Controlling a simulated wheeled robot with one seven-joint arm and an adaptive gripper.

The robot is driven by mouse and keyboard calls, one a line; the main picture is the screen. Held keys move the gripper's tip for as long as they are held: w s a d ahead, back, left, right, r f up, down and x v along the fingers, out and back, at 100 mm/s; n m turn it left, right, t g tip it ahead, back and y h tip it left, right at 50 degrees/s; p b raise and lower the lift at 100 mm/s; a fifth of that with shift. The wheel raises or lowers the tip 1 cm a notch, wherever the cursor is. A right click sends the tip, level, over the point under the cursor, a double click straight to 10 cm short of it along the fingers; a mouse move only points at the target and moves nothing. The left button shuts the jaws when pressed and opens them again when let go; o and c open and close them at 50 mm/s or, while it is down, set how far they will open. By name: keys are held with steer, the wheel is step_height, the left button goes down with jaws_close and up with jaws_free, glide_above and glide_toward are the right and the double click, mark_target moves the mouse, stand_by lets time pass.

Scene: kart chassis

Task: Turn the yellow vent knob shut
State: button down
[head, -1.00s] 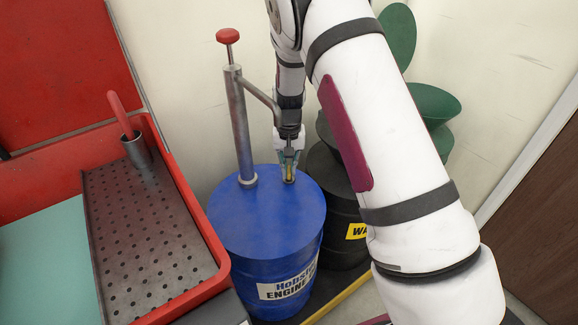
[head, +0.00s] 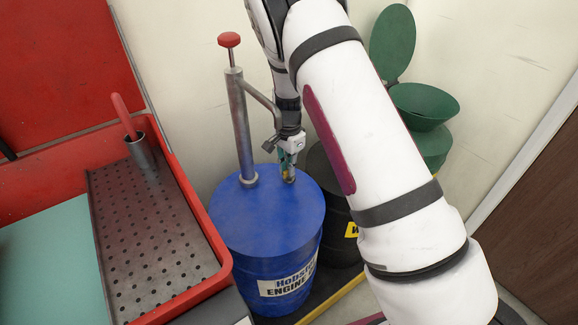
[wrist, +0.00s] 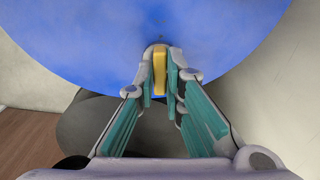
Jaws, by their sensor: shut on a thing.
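The yellow vent knob (wrist: 160,68) stands on the top of the blue drum (head: 262,222). In the wrist view it is a narrow upright yellow bar between my fingertips. My gripper (head: 288,172) points down at the drum top, to the right of the pump pipe, and is shut on the knob. In the wrist view the teal finger pads of my gripper (wrist: 160,82) lie on both sides of the knob. In the head view the fingers hide most of the knob.
A grey pump pipe (head: 241,130) with a red handle (head: 229,40) rises from the drum, close left of my gripper. A black drum (head: 335,225) stands to the right, with a green bin (head: 425,105) behind. A red-rimmed tray (head: 215,255) is at left.

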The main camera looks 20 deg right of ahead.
steer(key=shift+m, duration=0.6)
steer(key=c, duration=1.7)
jaws_free()
step_height(320, 180, up, 12)
steer(key=shift+s, duration=0.1)
